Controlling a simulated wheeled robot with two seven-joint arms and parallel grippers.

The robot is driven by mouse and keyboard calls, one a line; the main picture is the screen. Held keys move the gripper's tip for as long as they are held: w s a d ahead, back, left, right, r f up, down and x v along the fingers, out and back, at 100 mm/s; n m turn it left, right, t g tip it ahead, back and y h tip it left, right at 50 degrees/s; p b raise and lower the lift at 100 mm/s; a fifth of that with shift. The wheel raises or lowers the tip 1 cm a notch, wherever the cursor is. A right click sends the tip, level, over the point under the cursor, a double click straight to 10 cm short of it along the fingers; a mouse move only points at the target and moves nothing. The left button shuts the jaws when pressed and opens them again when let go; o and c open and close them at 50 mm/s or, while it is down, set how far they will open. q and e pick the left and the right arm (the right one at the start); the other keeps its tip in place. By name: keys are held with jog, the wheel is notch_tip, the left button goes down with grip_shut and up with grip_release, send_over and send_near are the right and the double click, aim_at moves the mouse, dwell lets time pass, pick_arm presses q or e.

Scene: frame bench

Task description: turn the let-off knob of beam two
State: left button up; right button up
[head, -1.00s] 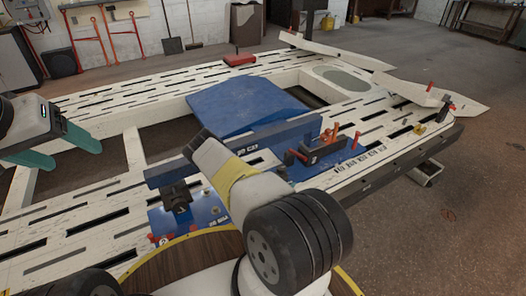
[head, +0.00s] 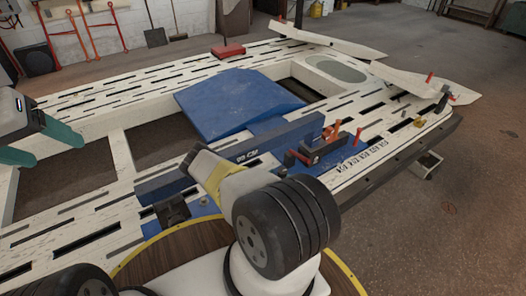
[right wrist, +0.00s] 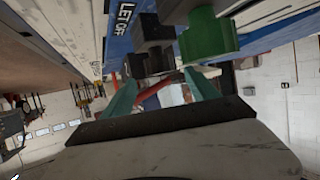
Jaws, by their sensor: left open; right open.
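In the right wrist view a blue panel with a white "LET OFF" label (right wrist: 126,22) runs across the top. Beside the label are a dark blocky knob (right wrist: 152,35) and a green blocky knob (right wrist: 207,35). I cannot tell which belongs to beam two. My right gripper (right wrist: 160,88) is open below them, its teal fingers apart, with nothing clearly held. In the head view my right arm hides that gripper. A dark knob-like block (head: 172,211) shows on the blue panel left of the arm. My left gripper (head: 58,150) is open and empty at the left edge.
The pale slotted bench frame (head: 75,235) fills the left and middle. A sloping blue plate (head: 238,103) and a long blue bar (head: 275,140) lie on it. A dark box with red and orange handles (head: 318,152) stands right of my arm.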

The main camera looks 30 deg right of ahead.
aim_at(283, 172)
jog(key=x, duration=0.6)
jog(key=shift+c, duration=0.2)
jog(key=c, duration=1.3)
jog(key=shift+s+d+n+t+y, duration=0.1)
jog(key=shift+n+t+y, duration=0.35)
jog(key=shift+n, duration=0.25)
jog(key=shift+c, duration=0.2)
jog(key=shift+t, duration=0.25)
